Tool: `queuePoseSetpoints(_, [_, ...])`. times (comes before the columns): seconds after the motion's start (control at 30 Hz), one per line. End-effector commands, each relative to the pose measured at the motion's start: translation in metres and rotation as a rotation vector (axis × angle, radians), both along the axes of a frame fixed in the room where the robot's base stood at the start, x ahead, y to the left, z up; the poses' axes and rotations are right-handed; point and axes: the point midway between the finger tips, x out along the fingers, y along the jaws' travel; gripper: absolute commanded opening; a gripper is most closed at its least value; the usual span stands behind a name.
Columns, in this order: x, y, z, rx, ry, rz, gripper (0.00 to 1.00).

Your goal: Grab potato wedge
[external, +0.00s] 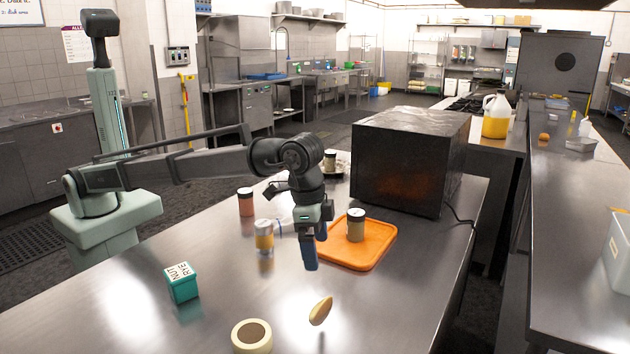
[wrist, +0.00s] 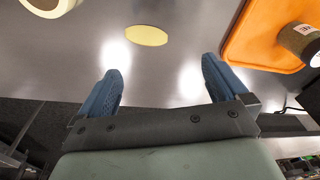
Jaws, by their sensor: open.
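The potato wedge (external: 320,310) is a small tan-yellow piece lying on the steel table near its front edge, to the right of a tape roll. In the wrist view the potato wedge (wrist: 147,35) shows as a yellow oval beyond the fingertips, between them from side to side. My gripper (external: 310,262) points down above the table, farther back than the wedge and apart from it. In the wrist view my gripper (wrist: 160,75) has its two blue fingers spread wide with nothing between them.
An orange tray (external: 383,240) holding a jar (external: 356,225) lies behind my gripper. A tape roll (external: 252,337), a teal box (external: 182,282), a glass shaker (external: 264,238) and a red jar (external: 245,202) stand to the left. A black oven (external: 408,155) stands at the back. Bare steel surrounds the wedge.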

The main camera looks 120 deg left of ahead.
Motion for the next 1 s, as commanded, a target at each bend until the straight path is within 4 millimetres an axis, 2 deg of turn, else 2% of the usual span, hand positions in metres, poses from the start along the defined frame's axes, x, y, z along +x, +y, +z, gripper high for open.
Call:
queuePoseSetpoints(0.03, [0.018, 0.0, 0.001, -0.011, 0.018, -0.028, 1.0])
queuePoseSetpoints(0.17, [0.035, -0.006, 0.006, -0.039, 0.06, -0.135, 1.0])
queuePoseSetpoints(0.4, [0.025, -0.012, 0.005, -0.061, 0.11, -0.313, 1.0])
queuePoseSetpoints(0.57, [0.024, -0.011, 0.003, -0.058, 0.115, -0.357, 1.0])
queuePoseSetpoints(0.77, [0.024, -0.011, -0.016, -0.057, 0.116, -0.36, 1.0])
queuePoseSetpoints(1.0, [0.023, -0.011, -0.056, -0.057, 0.116, -0.358, 1.0])
